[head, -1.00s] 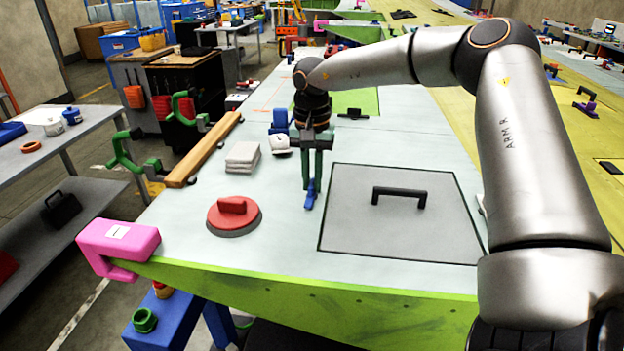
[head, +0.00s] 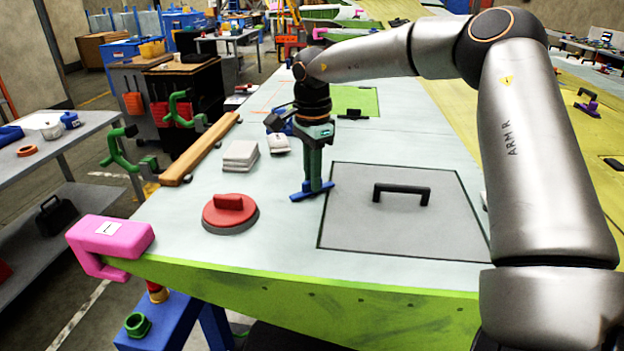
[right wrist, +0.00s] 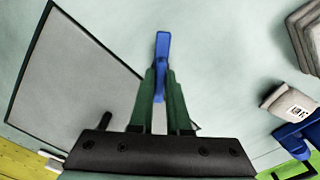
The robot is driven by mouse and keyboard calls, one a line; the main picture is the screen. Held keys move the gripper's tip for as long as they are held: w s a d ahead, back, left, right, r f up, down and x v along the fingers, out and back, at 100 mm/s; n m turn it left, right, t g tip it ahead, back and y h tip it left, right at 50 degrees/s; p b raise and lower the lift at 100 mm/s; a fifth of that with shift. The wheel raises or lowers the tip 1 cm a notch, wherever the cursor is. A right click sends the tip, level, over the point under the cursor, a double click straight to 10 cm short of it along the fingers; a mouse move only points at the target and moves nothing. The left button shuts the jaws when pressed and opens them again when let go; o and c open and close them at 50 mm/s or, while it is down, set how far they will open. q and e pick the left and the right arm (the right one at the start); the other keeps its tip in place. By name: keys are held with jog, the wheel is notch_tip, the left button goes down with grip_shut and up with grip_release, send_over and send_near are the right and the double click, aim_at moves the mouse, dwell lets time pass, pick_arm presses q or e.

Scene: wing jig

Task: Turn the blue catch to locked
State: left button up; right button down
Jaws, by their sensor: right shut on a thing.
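The blue catch (head: 322,188) lies on the pale wing surface, beside the left edge of the grey hatch panel (head: 350,225). My left gripper is not in view.
The hatch panel has a black handle (head: 402,190). A red round knob piece (head: 231,212), a stack of grey pads (head: 240,155) and a wooden bar (head: 200,148) lie to the left. A pink clamp (head: 110,238) grips the near left corner.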

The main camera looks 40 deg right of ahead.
jog(key=m, duration=0.4)
jog(key=shift+b, duration=0.35)
jog(key=shift+s+m, duration=0.1)
jog(key=shift+m, duration=1.8)
jog(key=c, duration=0.9)
grip_release()
jog(key=shift+r, duration=0.1)
notch_tip(320, 180, up, 12)
jog(key=shift+r+p, duration=0.15)
jog(key=shift+p, duration=0.2)
jog(key=shift+a, duration=0.1)
